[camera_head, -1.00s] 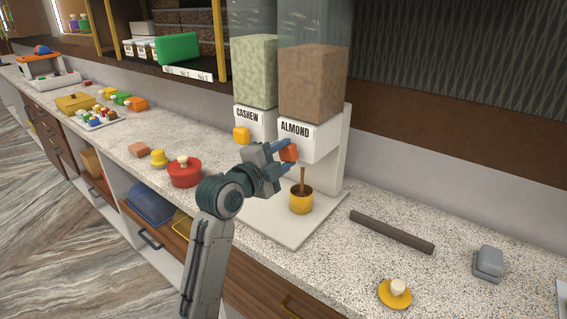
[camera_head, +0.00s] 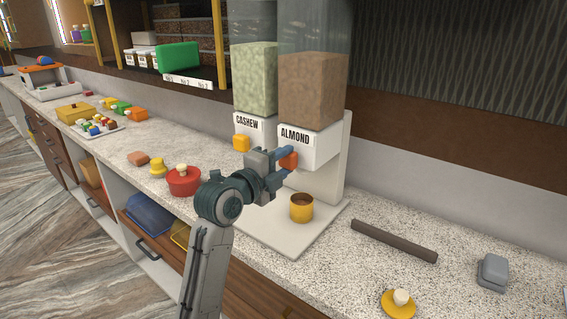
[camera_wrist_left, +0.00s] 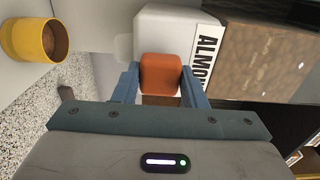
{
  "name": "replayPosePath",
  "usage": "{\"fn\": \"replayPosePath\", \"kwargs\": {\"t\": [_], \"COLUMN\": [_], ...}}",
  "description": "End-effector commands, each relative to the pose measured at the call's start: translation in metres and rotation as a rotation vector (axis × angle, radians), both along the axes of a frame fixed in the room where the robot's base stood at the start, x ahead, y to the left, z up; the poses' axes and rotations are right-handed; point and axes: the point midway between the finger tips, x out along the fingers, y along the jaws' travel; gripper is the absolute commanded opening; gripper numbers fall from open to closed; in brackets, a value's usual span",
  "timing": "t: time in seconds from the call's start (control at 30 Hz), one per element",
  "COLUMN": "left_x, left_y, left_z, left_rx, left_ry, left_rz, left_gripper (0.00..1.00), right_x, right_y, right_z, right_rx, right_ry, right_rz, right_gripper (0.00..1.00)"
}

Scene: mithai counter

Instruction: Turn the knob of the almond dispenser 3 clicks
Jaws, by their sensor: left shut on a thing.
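The almond dispenser (camera_head: 312,90) is a clear bin of brown nuts above a white body labelled ALMOND. Its orange knob (camera_head: 289,160) sits on the front of that body. My left gripper (camera_head: 284,162) is shut on the knob. In the left wrist view the orange knob (camera_wrist_left: 160,74) sits between the two blue fingers (camera_wrist_left: 160,86). A yellow cup (camera_head: 301,207) stands on the white base under the outlet; in the left wrist view the cup (camera_wrist_left: 22,40) shows brown contents. My right gripper is not in view.
A red pot (camera_head: 183,182) is left of my arm. A dark bar (camera_head: 393,240), a yellow lidded dish (camera_head: 398,303) and a grey block (camera_head: 491,272) lie to the right.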

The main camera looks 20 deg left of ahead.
Motion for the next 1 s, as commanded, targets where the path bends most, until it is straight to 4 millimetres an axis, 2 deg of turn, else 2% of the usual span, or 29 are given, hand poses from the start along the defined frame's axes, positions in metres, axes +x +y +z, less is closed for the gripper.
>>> {"fn": "replayPosePath", "kwargs": {"t": [0.03,0.07,0.17,0.43,0.57,0.67,0.8,1.0], "left_x": [0.000,0.000,0.000,0.000,-0.007,-0.022,-0.050,-0.082], "left_y": [0.000,0.000,0.000,0.000,0.003,0.008,0.019,0.030], "left_z": [-0.002,-0.002,-0.002,-0.001,-0.002,-0.003,-0.004,-0.003], "left_rx": [0.000,0.000,0.000,0.000,0.002,0.003,0.007,0.005], "left_ry": [0.005,0.005,0.005,0.002,0.002,0.000,-0.001,0.002], "left_rz": [-0.001,-0.001,-0.001,0.000,0.000,0.001,0.002,0.001], "left_gripper": [0.15,0.40,0.60,0.60,0.60,0.60,0.60,0.60], "right_x": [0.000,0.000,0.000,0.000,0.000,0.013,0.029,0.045], "right_y": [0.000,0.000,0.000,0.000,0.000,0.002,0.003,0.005], "right_z": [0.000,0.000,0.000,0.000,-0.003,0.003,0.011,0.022], "right_rx": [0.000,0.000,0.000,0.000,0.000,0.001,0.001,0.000], "right_ry": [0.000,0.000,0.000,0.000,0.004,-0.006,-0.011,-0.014], "right_rz": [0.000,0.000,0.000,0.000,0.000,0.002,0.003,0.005], "right_gripper": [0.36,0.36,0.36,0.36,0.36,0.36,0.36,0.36]}}
